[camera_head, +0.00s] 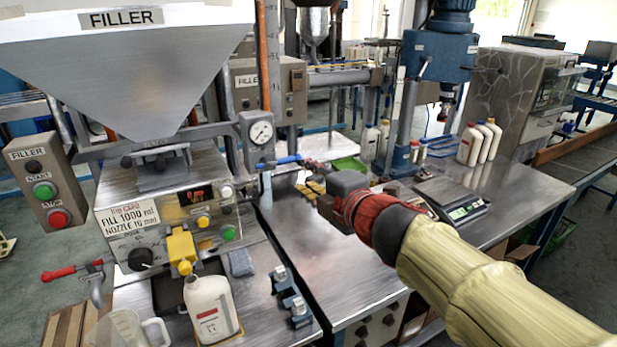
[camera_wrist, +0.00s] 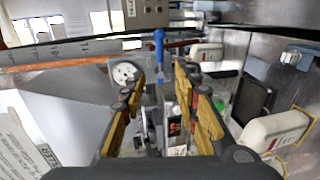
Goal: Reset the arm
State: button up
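My arm, in a yellowish sleeve with a red cuff, reaches in from the lower right in the head view. My gripper (camera_head: 308,187) is at its end, above the steel bench and near the gauge post. In the wrist view my gripper (camera_wrist: 161,82) shows two yellow-padded fingers standing apart. I see nothing held between them. A blue valve handle (camera_head: 284,160) lies just beyond the fingertips in the head view. The blue handle (camera_wrist: 159,48) also shows ahead of the fingers in the wrist view.
The filler hopper (camera_head: 140,85), its control panel (camera_head: 165,225) and a pressure gauge (camera_head: 261,132) stand left of my gripper. A white bottle (camera_head: 208,312) stands under the yellow nozzle. A scale (camera_head: 450,203) and several white bottles (camera_head: 468,147) stand right. The bench middle (camera_head: 315,245) is clear.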

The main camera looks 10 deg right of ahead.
jog(key=s+d+f+m+g+h, duration=0.2)
jog(key=s+d+f+m+h, duration=0.25)
jog(key=d+m, duration=0.25)
jog(key=s+d+f+m+g+h, duration=0.2)
jog(key=s+d+f+m+h, duration=0.1)
jog(key=d+f+m, duration=0.3)
jog(key=s+a+f+m+g+y, duration=0.1)
jog(key=s+a+f+m+g, duration=0.1)
jog(key=s, duration=0.7)
jog(key=s+a+f+m+g+y+p, duration=0.1)
jog(key=s+a+f+m+g+y, duration=0.1)
jog(key=s+f+m, duration=0.4)
jog(key=s+a+g, duration=0.1)
jog(key=s+a, duration=0.1)
jog(key=s, duration=0.2)
jog(key=shift+g, duration=0.3)
jog(key=shift+o, duration=0.4)
